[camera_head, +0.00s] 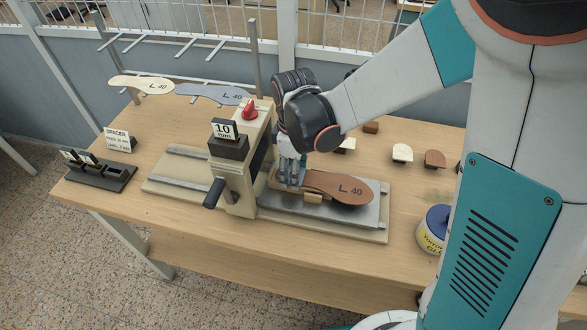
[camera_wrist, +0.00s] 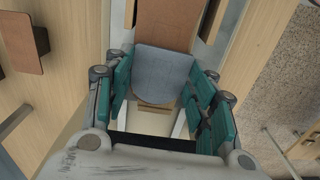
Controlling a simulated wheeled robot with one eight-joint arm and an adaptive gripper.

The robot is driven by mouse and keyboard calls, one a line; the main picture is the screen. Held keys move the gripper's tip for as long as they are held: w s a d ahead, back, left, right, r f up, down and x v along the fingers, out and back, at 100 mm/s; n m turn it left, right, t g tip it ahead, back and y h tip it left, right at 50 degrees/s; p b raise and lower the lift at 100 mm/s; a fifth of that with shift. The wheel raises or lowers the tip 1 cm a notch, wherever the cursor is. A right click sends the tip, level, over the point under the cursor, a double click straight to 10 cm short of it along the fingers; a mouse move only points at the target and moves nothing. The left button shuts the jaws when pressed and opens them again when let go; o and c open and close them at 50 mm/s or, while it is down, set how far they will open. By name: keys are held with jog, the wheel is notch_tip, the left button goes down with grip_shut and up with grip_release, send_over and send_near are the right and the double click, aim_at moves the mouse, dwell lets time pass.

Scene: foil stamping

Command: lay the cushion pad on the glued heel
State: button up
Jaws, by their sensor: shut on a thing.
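A brown insole marked L 40 (camera_head: 340,187) lies on the press bed, with its heel end under my gripper (camera_head: 290,178). It also shows in the wrist view (camera_wrist: 168,22). The cushion pad (camera_wrist: 165,75), blue-grey with a rounded end, lies between the fingers of my gripper (camera_wrist: 166,98) in the wrist view. My gripper is shut on it, over the heel end, with the pad roughly in line with the insole. I cannot tell whether the pad touches the heel. Any glue there is hidden.
The beige press (camera_head: 240,170) with a red knob stands close left of my gripper. A cream pad (camera_head: 402,153) and a brown pad (camera_head: 435,159) lie behind right. A glue tin (camera_head: 433,232) stands at right. Spare insoles (camera_head: 142,84) sit at back left.

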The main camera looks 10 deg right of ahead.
dwell(0.3)
jog(key=o, duration=0.8)
notch_tip(320, 180, up, 7)
jog(key=shift+r, duration=0.2)
jog(key=shift+s+d, duration=0.1)
jog(key=s+d+r+m+t+b, duration=0.1)
jog(key=s+d+r+m+t, duration=0.2)
jog(key=s+d+m, duration=0.3)
jog(key=s+d+r+m+t+b, duration=0.2)
jog(key=s+d+m+t, duration=0.2)
jog(key=s+d+m, duration=0.2)
jog(key=shift+s+d+r+m+b, duration=0.3)
jog(key=shift+s+d+r+m, duration=0.1)
jog(key=shift+d+m, duration=0.5)
